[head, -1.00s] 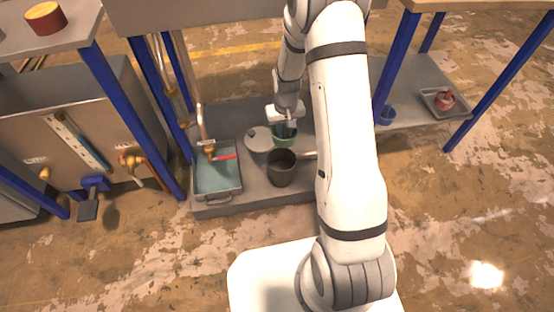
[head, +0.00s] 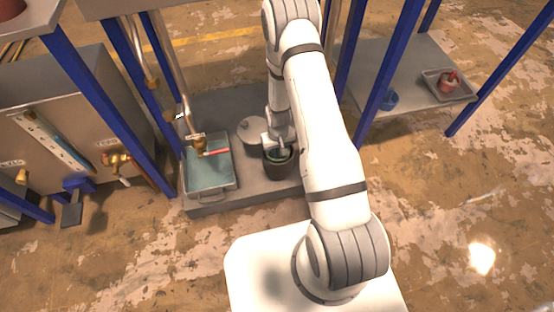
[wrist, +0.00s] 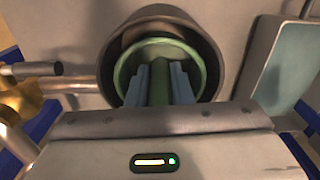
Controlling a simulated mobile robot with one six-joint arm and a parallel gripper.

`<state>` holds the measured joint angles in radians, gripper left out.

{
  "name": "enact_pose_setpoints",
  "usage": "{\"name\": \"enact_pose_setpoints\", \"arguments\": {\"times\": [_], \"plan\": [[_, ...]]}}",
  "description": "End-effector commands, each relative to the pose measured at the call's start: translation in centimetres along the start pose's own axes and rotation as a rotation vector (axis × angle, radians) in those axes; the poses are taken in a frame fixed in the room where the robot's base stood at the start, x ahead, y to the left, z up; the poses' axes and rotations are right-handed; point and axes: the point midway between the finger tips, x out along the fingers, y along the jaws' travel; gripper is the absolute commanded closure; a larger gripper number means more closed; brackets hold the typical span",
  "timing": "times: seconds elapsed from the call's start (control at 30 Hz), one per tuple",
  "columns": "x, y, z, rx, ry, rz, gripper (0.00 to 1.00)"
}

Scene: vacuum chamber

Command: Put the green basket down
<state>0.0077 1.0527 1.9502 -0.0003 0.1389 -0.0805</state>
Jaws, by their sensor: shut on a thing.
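The green basket (wrist: 196,64) shows in the wrist view as a round green rim inside a dark pot (wrist: 213,42). My gripper (wrist: 159,82) is shut on the basket, its two blue-grey fingers closed on a green upright part in the basket's middle. In the head view the basket (head: 288,153) shows only as a thin green rim at the mouth of the dark pot (head: 278,171), with my gripper (head: 277,153) over it. The basket's lower part and whether it touches the pot's floor are hidden.
A grey lid (head: 250,128) lies behind the pot. Blue posts (head: 385,70) rise on both sides. A small tray (head: 447,88) sits on the right shelf.

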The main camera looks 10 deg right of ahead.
Motion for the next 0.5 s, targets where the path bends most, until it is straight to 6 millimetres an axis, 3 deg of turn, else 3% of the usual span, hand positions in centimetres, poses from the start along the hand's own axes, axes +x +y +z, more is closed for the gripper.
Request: {"name": "enact_pose_setpoints", "arguments": {"times": [0.33,0.5], "plan": [[4.0,-0.1,0.0,-0.001,-0.001,0.0,1.0],[4.2,-0.1,0.0,-0.001,0.001,0.0,1.0]]}}
